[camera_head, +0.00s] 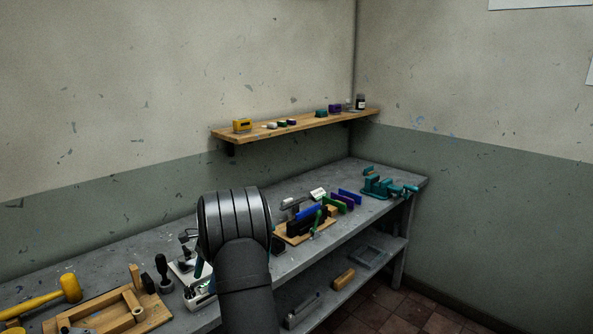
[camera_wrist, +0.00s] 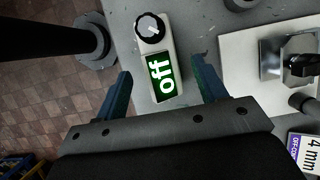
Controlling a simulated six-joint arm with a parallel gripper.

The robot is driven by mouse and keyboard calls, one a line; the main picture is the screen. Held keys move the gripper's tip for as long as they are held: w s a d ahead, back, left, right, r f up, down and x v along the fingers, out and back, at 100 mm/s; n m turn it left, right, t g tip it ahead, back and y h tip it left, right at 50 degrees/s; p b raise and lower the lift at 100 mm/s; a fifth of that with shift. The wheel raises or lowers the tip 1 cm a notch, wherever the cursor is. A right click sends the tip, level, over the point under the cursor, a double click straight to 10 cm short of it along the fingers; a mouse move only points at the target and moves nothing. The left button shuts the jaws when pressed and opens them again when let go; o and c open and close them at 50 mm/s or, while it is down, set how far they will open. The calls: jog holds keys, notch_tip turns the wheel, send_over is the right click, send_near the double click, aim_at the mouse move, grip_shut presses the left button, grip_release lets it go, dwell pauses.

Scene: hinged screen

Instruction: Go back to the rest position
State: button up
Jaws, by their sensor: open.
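My gripper (camera_wrist: 161,68) is open in the wrist view, with its two blue fingers apart and nothing held between them. In the head view my dark arm stands over the front of the grey workbench (camera_head: 95,268) and hides most of my gripper.
A white plate with a metal fixture (camera_wrist: 286,59) lies right of the device; a "4 mm" label (camera_wrist: 309,152) is below it. The bench also holds a yellow mallet (camera_head: 45,298), a wooden frame (camera_head: 105,312), a tool rack (camera_head: 306,225) and a teal vise (camera_head: 378,187). A wooden shelf (camera_head: 300,127) hangs above.

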aim_at(203, 285)
jog(key=shift+x, duration=1.55)
jog(key=shift+r, duration=0.1)
jog(key=v, duration=1.8)
jog(key=x, duration=1.8)
jog(key=shift+s, duration=0.1)
notch_tip(203, 285, up, 5)
jog(key=shift+r, duration=0.4)
jog(key=n, duration=0.1)
jog(key=w+d+n, duration=0.1)
jog(key=n+g+h, duration=0.1)
jog(key=shift+w+d+f+n, duration=0.15)
jog(key=shift+w+f+n, duration=0.1)
jog(key=shift+f+n, duration=0.15)
jog(key=shift+w+d+f+n+h, duration=0.1)
jog(key=shift+w+d+n+h, duration=0.2)
jog(key=shift+n, duration=0.55)
jog(key=shift+w+d+f+n+h, duration=0.1)
jog(key=shift+w+d+n+h, duration=0.3)
jog(key=shift+n, duration=0.4)
jog(key=shift+w+d+n+h, duration=0.15)
jog(key=shift+n+h, duration=0.25)
jog(key=shift+n, duration=0.45)
